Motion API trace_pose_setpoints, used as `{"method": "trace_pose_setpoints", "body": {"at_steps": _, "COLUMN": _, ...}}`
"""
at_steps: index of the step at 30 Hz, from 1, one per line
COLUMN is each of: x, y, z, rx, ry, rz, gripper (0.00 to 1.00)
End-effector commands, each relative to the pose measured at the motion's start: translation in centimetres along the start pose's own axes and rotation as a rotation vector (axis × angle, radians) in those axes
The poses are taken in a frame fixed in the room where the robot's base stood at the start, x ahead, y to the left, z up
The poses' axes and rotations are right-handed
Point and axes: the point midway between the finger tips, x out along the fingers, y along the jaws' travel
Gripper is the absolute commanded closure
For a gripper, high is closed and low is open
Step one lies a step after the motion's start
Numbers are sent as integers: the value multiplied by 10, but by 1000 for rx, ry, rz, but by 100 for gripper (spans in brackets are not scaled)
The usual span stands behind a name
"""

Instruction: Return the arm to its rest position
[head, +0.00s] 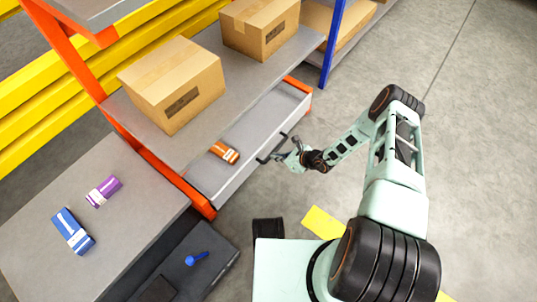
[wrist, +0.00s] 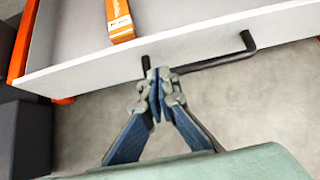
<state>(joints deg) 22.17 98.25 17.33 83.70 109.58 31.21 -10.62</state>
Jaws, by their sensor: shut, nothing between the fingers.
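My gripper (wrist: 159,85) is shut and empty in the wrist view, its fingertips together just in front of the dark bar handle (wrist: 215,60) of a drawer. I cannot tell whether they touch the handle. In the head view my gripper (head: 284,158) is by the handle, with my arm reaching out from the lower right. The drawer (head: 238,160) is pulled open below the shelf. An orange box with a white label (head: 224,152) lies inside it; the box also shows in the wrist view (wrist: 119,20).
Two cardboard boxes (head: 172,88) (head: 262,28) stand on the grey shelf above the drawer. A purple item (head: 104,191) and a blue item (head: 73,231) lie on the left bench. A blue tool (head: 197,258) is on a dark cabinet. Open floor (head: 470,130) lies to the right.

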Motion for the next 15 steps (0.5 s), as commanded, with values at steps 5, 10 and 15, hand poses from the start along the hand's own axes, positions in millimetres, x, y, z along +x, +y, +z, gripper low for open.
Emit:
{"method": "trace_pose_setpoints", "body": {"at_steps": 5, "x": -41, "y": 0, "z": 3, "rx": 1, "ry": 2, "rz": -1, "gripper": 100}}
{"method": "trace_pose_setpoints", "body": {"at_steps": 10, "x": -60, "y": 0, "z": 1, "rx": 0, "ry": 2, "rz": 0, "gripper": 100}}
{"method": "trace_pose_setpoints", "body": {"at_steps": 15, "x": -65, "y": 0, "z": 0, "rx": -1, "ry": 1, "rz": 0, "gripper": 100}}
